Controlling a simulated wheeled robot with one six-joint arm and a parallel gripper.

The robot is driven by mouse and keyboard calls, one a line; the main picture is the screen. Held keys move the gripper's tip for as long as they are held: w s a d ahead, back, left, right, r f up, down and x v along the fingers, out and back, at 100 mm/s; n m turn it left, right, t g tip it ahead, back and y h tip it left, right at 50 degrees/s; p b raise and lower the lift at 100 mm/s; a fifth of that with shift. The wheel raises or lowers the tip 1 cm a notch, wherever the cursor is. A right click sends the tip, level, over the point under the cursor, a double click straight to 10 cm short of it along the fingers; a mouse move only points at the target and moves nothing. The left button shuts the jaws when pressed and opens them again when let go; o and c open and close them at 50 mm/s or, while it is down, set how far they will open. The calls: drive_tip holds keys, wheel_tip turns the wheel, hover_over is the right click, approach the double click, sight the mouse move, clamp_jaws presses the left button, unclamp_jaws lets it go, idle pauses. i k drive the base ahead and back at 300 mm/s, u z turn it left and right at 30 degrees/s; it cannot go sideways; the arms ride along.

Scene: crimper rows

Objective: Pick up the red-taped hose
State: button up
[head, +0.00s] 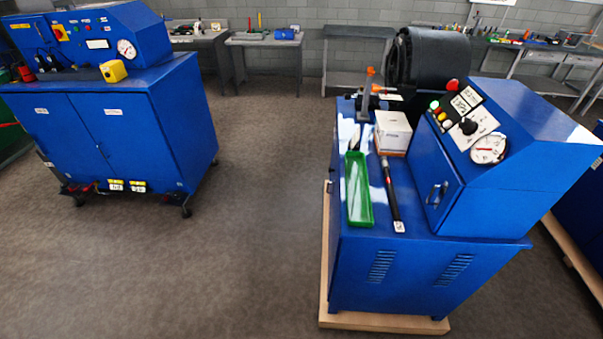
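A thin black hose-like piece (391,193) lies lengthwise on the top of the right blue machine (385,262). It has a small reddish mark near its far end and a white tag at its near end. The mark is too small for me to be sure it is tape. The piece lies just right of a green tray (359,190) and in front of a white box (393,132). My gripper is not in view.
The machine's raised console (487,150) with gauge and buttons stands right of the black piece. An orange-handled tool (369,85) stands behind it. Another blue cabinet (130,130) is at left. Open floor (260,200) lies between them. Workbenches line the back wall.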

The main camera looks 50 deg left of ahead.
sight(398, 226)
drive_tip(key=u, duration=1.55)
drive_tip(key=i, duration=1)
